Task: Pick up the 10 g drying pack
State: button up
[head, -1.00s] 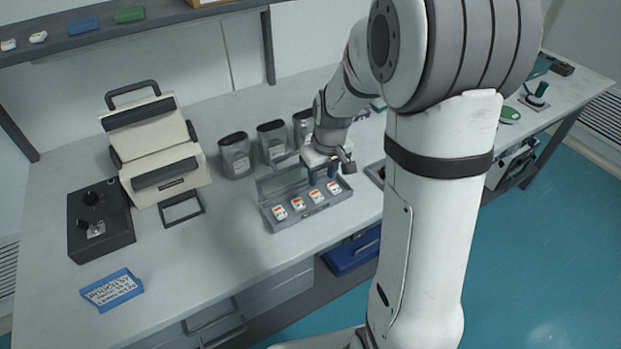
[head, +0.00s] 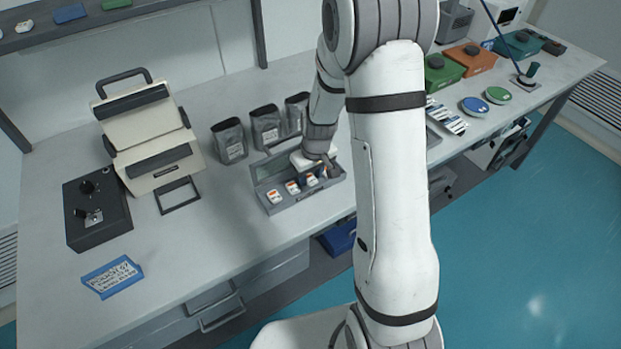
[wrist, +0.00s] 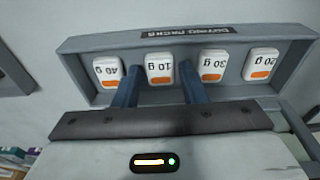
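The 10 g drying pack (wrist: 159,68) is a small white pack with an orange band in a grey tray (wrist: 75,45). In the wrist view it sits between the 40 g pack (wrist: 108,72) and the 30 g pack (wrist: 212,67); the 20 g pack (wrist: 262,66) is at the far right. The labels appear upside down there. My gripper (wrist: 158,72) is open, its two blue fingers apart on either side of the 10 g pack, with gaps visible. In the head view my gripper is over the right part of the tray (head: 297,200), partly covering packs.
Grey pouches (head: 230,141) stand behind the tray. A cream device (head: 150,130), a black control box (head: 97,210) and a blue label card (head: 112,277) are to the left. Round green and blue items (head: 498,95) lie to the right. The bench front is mostly clear.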

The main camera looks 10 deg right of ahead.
jog(key=c, duration=0.7)
jog(key=shift+r, duration=0.1)
